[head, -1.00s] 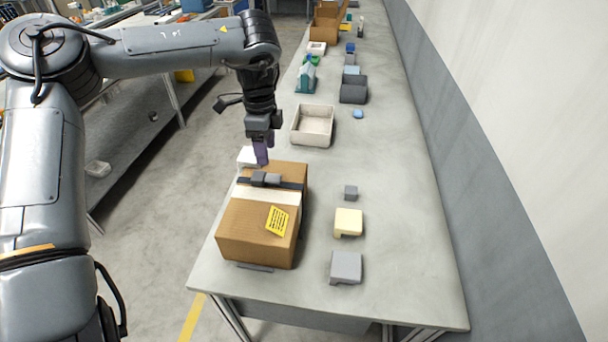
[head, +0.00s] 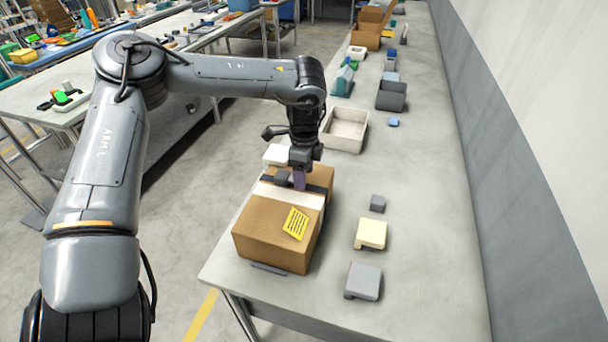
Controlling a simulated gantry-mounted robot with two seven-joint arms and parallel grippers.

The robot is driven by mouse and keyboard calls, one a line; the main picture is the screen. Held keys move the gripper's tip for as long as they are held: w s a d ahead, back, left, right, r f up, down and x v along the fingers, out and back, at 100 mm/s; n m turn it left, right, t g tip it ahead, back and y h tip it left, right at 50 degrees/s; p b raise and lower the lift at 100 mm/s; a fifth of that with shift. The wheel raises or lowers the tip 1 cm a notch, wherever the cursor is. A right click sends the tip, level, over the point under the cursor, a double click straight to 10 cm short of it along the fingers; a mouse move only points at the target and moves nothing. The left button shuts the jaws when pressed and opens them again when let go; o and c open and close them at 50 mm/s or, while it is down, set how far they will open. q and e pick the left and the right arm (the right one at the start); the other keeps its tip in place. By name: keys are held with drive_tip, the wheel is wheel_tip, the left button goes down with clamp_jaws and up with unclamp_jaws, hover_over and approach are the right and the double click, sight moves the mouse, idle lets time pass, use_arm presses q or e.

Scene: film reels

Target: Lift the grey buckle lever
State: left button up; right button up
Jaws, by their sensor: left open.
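A brown cardboard box (head: 268,227) sits near the front left of the grey bench. A dark strap and a white band run across its top, and it carries a yellow label (head: 295,223). The grey buckle lever (head: 282,177) is on the strap, partly hidden by my gripper. My left gripper (head: 298,184) points down at the buckle, right beside or over it. It is open; I cannot tell whether its fingers touch the lever. My right gripper is not in view.
Right of the box are a small grey block (head: 377,203), a cream block (head: 371,233) and a larger grey block (head: 363,281). Behind stand a beige tray (head: 345,129) and a dark grey bin (head: 391,96).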

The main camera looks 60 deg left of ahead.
use_arm(q)
drive_tip(key=shift+f, duration=0.25)
drive_tip(key=shift+c, duration=0.2)
drive_tip(key=c, duration=1)
